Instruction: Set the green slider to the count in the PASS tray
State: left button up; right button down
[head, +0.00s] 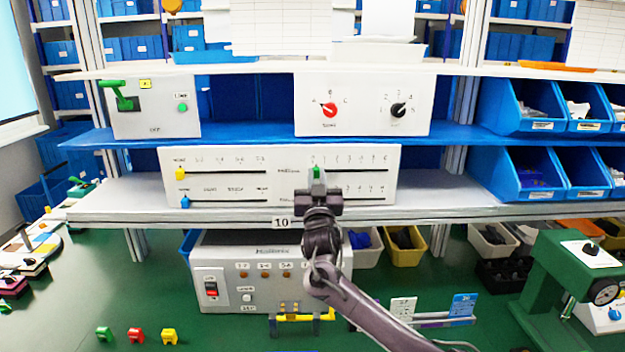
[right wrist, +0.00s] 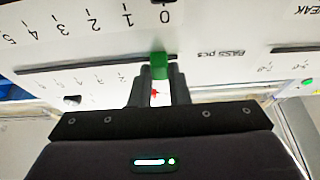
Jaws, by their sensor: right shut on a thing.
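The green slider (head: 316,172) stands at the left end of the upper right slot on the white slider panel (head: 230,160). In the right wrist view the green slider knob (right wrist: 159,66) is near the 0 mark of a scale that runs 0 to 5 and beyond. The label "PASS pcs" (right wrist: 225,53) is beside that slot. My right gripper (head: 317,188) is shut on the knob; its fingers (right wrist: 159,88) are at either side of it. I cannot pick out the PASS tray with certainty. My left gripper is not in view.
A yellow slider (head: 180,174) and a blue slider (head: 185,202) are on the panel's left half. A shelf with knob boxes (head: 362,105) is above. Below stand a grey box (head: 250,270), small green, red and yellow pieces (head: 136,336), and a green machine (head: 560,285) at right.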

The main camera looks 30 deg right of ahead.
jog(key=shift+s+d, duration=0.65)
jog(key=shift+d, duration=0.35)
jog(key=c, duration=1.4)
grip_release()
jog(key=shift+o, duration=0.2)
jog(key=shift+a, duration=0.1)
jog(key=b+v, duration=0.3)
jog(key=v, duration=0.4)
jog(key=shift+s+a, duration=0.15)
jog(key=shift+s, duration=0.2)
